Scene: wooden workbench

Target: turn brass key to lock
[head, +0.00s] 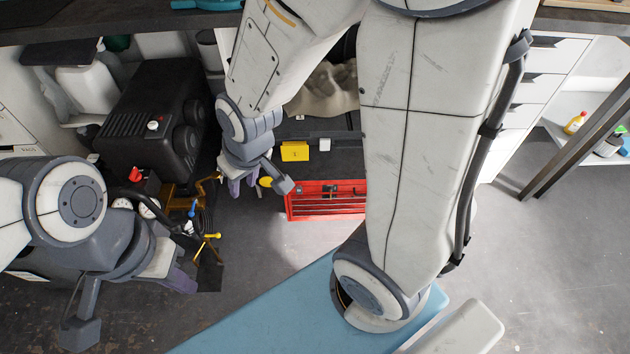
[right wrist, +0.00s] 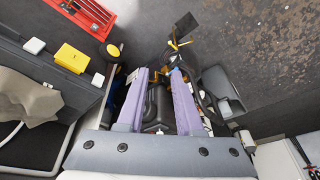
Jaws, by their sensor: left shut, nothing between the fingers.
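I cannot clearly make out a brass key or its lock. A small round yellow piece (head: 265,182) shows just right of my right gripper (head: 241,187) in the head view, and also in the right wrist view (right wrist: 113,50); I cannot tell what it is. My right gripper is open in the right wrist view (right wrist: 158,73), its purple fingers apart, with nothing seen held. Brass-coloured pipework (head: 180,199) lies left of it, by the black machine (head: 157,105). My left gripper (head: 182,281) is shut and empty, low at the left.
A yellow box (head: 295,151) and a small white block (head: 324,144) are on a dark shelf edge. A red toolbox (head: 330,199) is below them. Yellow-handled and blue-handled fittings (head: 211,236) stand between the grippers. Open grey floor (head: 560,270) lies at the right.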

